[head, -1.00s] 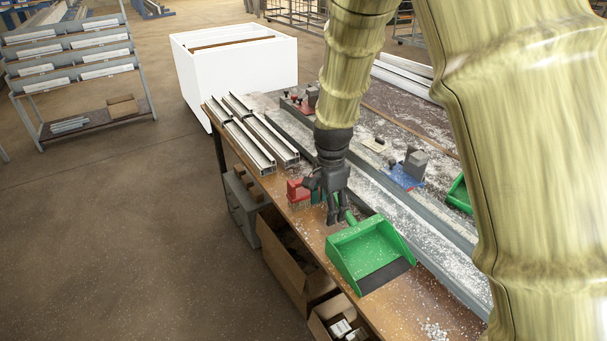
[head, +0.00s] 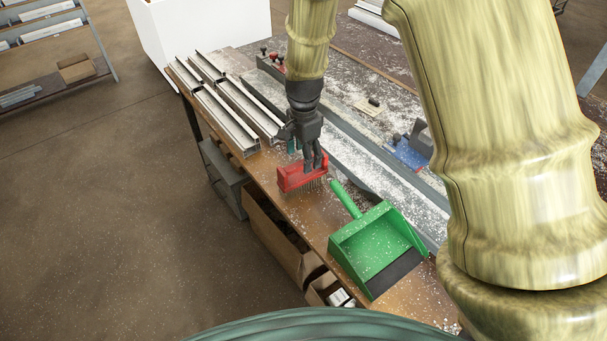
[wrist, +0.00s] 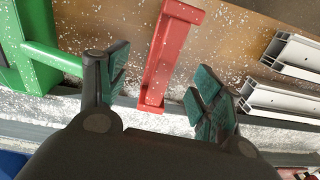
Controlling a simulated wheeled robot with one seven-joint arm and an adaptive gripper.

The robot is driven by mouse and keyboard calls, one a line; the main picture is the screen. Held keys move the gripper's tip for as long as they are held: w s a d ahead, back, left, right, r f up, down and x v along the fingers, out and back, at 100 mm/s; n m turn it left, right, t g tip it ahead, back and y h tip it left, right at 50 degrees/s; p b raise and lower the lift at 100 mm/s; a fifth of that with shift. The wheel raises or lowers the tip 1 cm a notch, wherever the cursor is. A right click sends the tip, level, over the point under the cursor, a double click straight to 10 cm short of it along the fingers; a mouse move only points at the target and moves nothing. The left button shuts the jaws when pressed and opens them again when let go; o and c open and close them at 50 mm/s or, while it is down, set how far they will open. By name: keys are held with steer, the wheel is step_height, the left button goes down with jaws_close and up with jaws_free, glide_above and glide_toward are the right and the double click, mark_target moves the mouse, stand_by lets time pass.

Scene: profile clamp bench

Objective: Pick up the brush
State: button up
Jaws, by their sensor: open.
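The brush (head: 298,177) has a red block with dark bristles below and sits near the front edge of the workbench, left of the green dustpan. In the wrist view the red brush (wrist: 169,57) lies lengthwise between the spread fingers, partly ahead of them. My gripper (head: 312,165) is open and points down just behind and above the brush. In the wrist view my gripper (wrist: 158,85) shows teal finger pads on either side, apart from the brush. Whether the pads are level with its block cannot be told.
A green dustpan (head: 372,248) stands right of the brush, its handle close to my gripper. Aluminium profiles (head: 228,115) lie to the left. A blue clamp (head: 406,153) stands behind. White chips litter the bench (head: 316,215). An open cardboard box (head: 272,238) is below the front edge.

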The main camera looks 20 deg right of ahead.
mark_target(303, 174)
steer(key=shift+w+f, duration=0.35)
steer(key=shift+f, duration=0.25)
steer(key=shift+w+f, duration=0.3)
steer(key=shift+f, duration=0.4)
steer(key=shift+s+p, duration=0.35)
steer(key=shift+s, duration=0.1)
step_height(303, 174, down, 3)
steer(key=shift+w+f+p, duration=0.15)
steer(key=shift+f+p, duration=0.05)
steer(key=shift+p, duration=0.65)
steer(key=shift+f, duration=0.8)
steer(key=c, duration=1.1)
